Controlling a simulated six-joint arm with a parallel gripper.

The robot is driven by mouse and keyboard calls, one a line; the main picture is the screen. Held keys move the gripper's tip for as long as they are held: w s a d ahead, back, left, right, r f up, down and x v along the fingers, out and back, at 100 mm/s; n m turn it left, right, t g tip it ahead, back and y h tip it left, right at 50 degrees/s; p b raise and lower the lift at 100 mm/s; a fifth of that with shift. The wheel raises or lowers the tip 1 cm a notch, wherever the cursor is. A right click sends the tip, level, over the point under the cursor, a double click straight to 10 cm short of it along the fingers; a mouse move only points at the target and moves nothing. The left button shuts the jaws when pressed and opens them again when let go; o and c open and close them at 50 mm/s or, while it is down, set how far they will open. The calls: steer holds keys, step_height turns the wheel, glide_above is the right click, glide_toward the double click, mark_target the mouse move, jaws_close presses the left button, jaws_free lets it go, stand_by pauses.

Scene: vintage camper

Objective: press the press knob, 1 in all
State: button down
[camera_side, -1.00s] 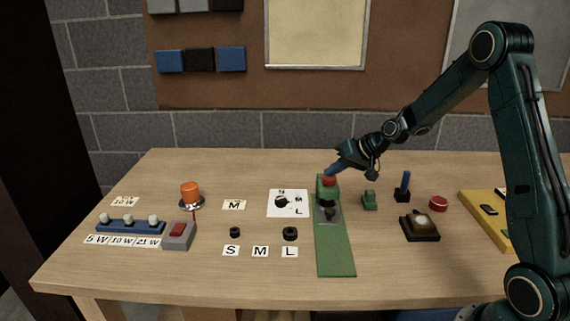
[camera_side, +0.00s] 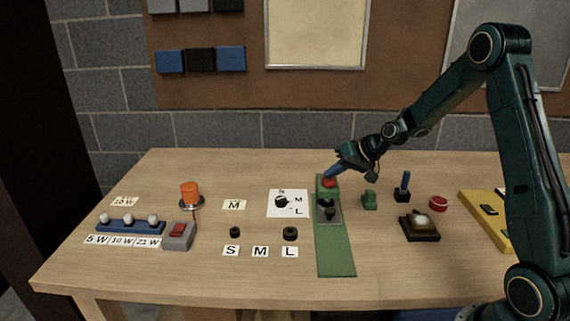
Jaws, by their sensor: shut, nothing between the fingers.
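The press knob is a red cap (camera_side: 329,183) on top of a green block (camera_side: 322,193) at the back end of a long green base (camera_side: 335,255). A grey plate with a dark piece (camera_side: 329,212) lies in front of the block. My gripper (camera_side: 328,174) is shut and empty, tilted down to the left. Its blue fingertips are at the top of the red cap and appear to touch it. The fingertips hide part of the cap's back edge.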

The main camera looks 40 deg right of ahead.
mark_target(333, 180)
steer(key=shift+r, duration=1.25)
steer(key=shift+r, duration=0.1)
step_height(333, 180, up, 5)
steer(key=shift+f, duration=0.1)
stand_by(0.4)
stand_by(0.6)
